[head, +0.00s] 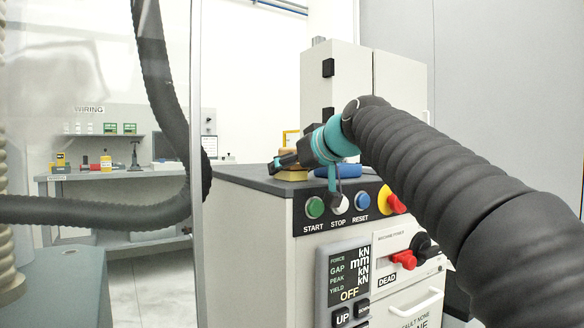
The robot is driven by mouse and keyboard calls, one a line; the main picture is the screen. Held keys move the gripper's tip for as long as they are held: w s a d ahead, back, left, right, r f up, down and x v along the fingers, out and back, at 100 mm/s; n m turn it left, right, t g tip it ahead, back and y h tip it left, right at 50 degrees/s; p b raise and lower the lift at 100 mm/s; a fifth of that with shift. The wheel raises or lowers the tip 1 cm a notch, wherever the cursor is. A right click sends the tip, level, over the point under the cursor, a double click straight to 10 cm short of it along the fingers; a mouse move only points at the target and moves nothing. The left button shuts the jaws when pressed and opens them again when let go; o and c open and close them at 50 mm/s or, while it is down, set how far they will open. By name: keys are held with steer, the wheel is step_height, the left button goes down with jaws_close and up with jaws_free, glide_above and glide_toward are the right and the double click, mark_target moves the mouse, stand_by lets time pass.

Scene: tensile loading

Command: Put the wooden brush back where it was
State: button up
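My gripper (282,161) is over the dark top of the machine cabinet, pointing left. A tan, wood-coloured thing (292,175), which may be the wooden brush, shows just under the fingers at the cabinet top. A small brownish patch shows above the fingers as well. The gripper hides most of this thing, so I cannot tell whether the fingers are shut on it or only beside it.
The cabinet top (245,178) has free room to the left of my gripper. A blue object (338,171) lies on it at the right. START (315,207), STOP and RESET buttons and a yellow-red knob (391,199) line the front. A tall white cabinet (345,85) stands behind.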

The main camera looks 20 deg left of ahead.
steer(key=shift+r, duration=0.1)
steer(key=shift+s+d, duration=0.1)
steer(key=shift+d, duration=0.05)
steer(key=v, duration=1.1)
steer(key=shift+s+d+r, duration=0.2)
steer(key=shift+s, duration=0.05)
steer(key=s+d+f+m+h, duration=0.35)
steer(key=d+f, duration=0.45)
steer(key=f, duration=0.3)
steer(key=s+d+f+m+h, duration=0.3)
steer(key=s+d+f, duration=0.1)
steer(key=d+f, duration=0.6)
steer(key=s+d+f+m+g+h, duration=0.1)
steer(key=s+d+f, duration=0.2)
steer(key=s+f, duration=0.2)
steer(key=s+d+f+m+g+h, duration=0.1)
steer(key=s+f, duration=0.4)
steer(key=f, duration=0.6)
steer(key=s+d+f+m+g+h, duration=0.1)
steer(key=s+d+f+h, duration=0.1)
steer(key=s+d+f, duration=0.3)
step_height(320, 180, down, 3)
steer(key=shift+d+f, duration=0.2)
steer(key=shift+s+m, duration=0.15)
steer(key=shift+m, duration=0.1)
steer(key=shift+c, duration=0.2)
